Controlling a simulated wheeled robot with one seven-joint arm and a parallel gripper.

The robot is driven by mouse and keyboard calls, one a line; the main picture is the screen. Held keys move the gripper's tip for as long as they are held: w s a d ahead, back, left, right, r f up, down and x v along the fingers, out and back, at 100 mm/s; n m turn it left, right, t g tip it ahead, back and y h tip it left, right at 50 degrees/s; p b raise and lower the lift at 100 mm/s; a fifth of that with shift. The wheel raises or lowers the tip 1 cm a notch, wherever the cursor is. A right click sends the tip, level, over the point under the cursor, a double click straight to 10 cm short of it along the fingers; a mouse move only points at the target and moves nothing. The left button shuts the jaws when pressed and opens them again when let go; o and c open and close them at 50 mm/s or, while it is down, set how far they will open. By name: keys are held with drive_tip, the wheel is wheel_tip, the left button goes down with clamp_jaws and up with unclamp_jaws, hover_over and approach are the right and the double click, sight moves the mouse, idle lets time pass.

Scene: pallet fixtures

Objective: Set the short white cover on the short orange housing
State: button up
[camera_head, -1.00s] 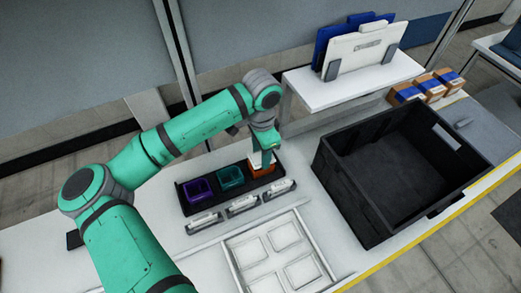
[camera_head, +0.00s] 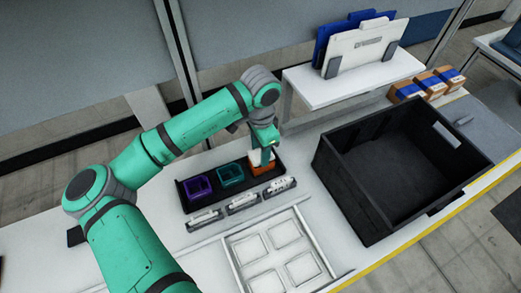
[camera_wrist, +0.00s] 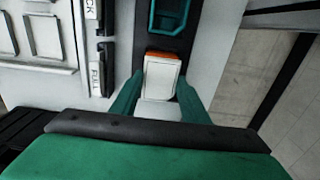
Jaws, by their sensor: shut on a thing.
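The short orange housing (camera_head: 262,170) stands in the right end of the black tray (camera_head: 214,206). The short white cover (camera_head: 256,158) shows just above it, at my gripper (camera_head: 265,157). In the wrist view my gripper (camera_wrist: 158,100) has its two green fingers shut on the white cover (camera_wrist: 161,76), one at each side. A strip of the orange housing (camera_wrist: 165,55) shows past the cover's far edge; the rest is hidden beneath. I cannot tell whether the cover touches the housing.
A purple housing (camera_head: 198,188) and a teal housing (camera_head: 231,176) stand left of the orange one in the tray. Several labelled pieces (camera_head: 243,204) line its front. A pale panel (camera_head: 243,285) with square recesses lies nearer. A large black crate (camera_head: 350,198) stands right.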

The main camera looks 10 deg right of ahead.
drive_tip(key=shift+f, duration=0.8)
idle(0.9)
drive_tip(key=o, duration=1.1)
wheel_tip(320, 180, up, 11)
drive_tip(key=shift+f, duration=0.15)
